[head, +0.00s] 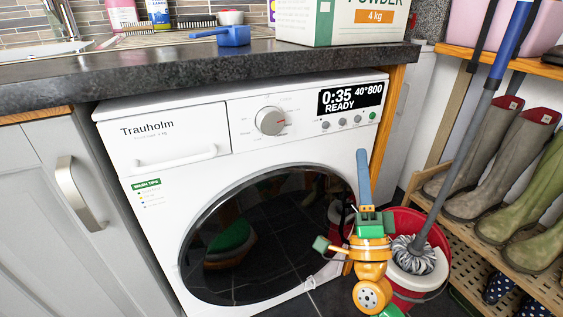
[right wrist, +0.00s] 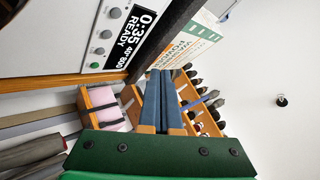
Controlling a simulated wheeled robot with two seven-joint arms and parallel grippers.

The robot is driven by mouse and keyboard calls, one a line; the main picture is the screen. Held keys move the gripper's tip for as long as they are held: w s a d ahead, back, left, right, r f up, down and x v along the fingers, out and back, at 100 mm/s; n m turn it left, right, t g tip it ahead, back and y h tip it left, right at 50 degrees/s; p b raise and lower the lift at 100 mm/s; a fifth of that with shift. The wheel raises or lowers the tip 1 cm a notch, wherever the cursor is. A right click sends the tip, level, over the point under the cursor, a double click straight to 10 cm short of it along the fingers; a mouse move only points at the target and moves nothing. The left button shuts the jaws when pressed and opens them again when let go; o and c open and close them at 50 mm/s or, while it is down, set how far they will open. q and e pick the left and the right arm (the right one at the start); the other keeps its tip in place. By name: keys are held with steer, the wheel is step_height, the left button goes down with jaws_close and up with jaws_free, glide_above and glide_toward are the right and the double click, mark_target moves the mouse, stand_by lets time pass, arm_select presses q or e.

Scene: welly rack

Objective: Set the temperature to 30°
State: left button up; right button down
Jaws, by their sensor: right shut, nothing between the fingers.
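The white Trauholm washing machine (head: 285,150) stands under the dark worktop. Its black display (head: 350,97) reads 0:35, 40° 800 and READY; the display also shows in the right wrist view (right wrist: 132,38). Under it sits a row of small grey buttons (head: 343,123) with a green button (head: 372,116) at the right end. A round dial (head: 270,121) is left of the display. My right gripper (head: 362,153) is shut and empty, its blue fingers pointing up, below the button row in the head view. The right wrist view shows its fingers together (right wrist: 160,73). My left gripper is out of view.
A powder box (head: 340,22) and blue scoop (head: 222,36) stand on the worktop (head: 150,68). A red bucket (head: 405,225) with a mop (head: 415,255) stands right of the machine. A wooden rack (head: 470,250) with wellies is at the right.

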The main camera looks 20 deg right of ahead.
mark_target(326, 125)
arm_select(q)
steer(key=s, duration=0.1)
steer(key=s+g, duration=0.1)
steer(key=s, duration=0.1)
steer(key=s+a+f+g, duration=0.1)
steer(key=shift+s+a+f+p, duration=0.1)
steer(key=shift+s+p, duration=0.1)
steer(key=shift+p, duration=0.1)
arm_select(e)
steer(key=shift+w+d+m+g, duration=0.3)
steer(key=shift+w+d+m, duration=0.2)
steer(key=shift+w, duration=0.35)
arm_select(q)
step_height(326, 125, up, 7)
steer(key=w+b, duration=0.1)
steer(key=b, duration=0.2)
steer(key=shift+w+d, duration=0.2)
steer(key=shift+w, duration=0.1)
arm_select(e)
steer(key=shift+w+a, duration=0.2)
steer(key=shift+w, duration=2)
steer(key=shift+w+a, duration=0.2)
steer(key=shift+w, duration=2)
arm_select(q)
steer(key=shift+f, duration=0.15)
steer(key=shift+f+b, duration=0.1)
steer(key=shift+b, duration=0.2)
arm_select(e)
steer(key=shift+w, duration=0.4)
